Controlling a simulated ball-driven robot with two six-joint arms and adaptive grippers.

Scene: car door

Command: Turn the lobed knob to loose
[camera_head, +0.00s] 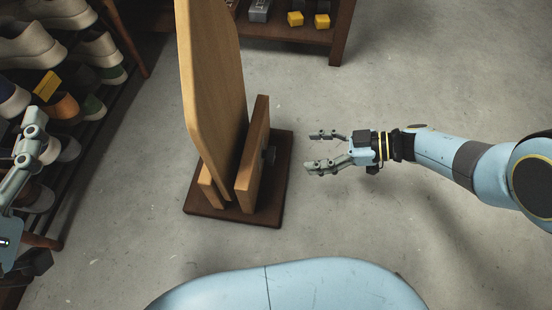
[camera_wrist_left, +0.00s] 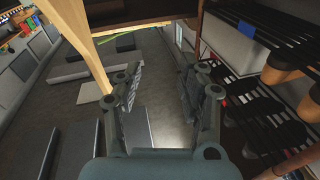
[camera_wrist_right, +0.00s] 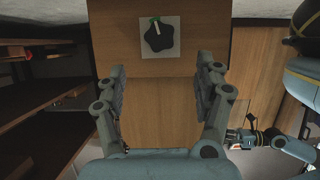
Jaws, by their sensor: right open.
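The black lobed knob (camera_wrist_right: 158,35) sits on a light square plate (camera_wrist_right: 174,50) on an upright wooden panel in the right wrist view. A white line on the knob points up, close to a small green mark at the plate's top edge. In the head view the knob (camera_head: 270,155) is a small dark shape on the panel's right face. My right gripper (camera_head: 315,150) is open and empty, to the right of the knob and apart from it. My left gripper (camera_wrist_left: 160,92) is open and empty, near the shoe rack at the far left of the head view.
The panel (camera_head: 251,155) and a tall wooden board (camera_head: 212,80) stand on a dark base (camera_head: 235,214) on the grey floor. A shoe rack (camera_head: 110,93) is at the left, a low shelf (camera_head: 285,35) at the back. The floor right of the base is clear.

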